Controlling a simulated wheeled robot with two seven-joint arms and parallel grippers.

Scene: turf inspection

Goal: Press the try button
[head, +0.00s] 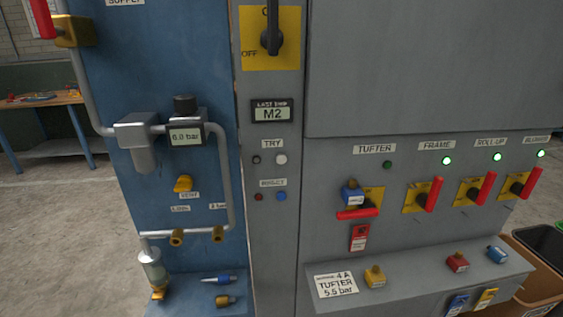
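The try button (281,159) is a round white button under the "TRY" label (272,143) on the narrow grey panel in the middle of the head view. A small dark lamp (256,160) sits just left of it and looks unlit. Nothing covers the button. Neither of my grippers is in view.
Pipes (226,180) stand out from the blue panel at left.

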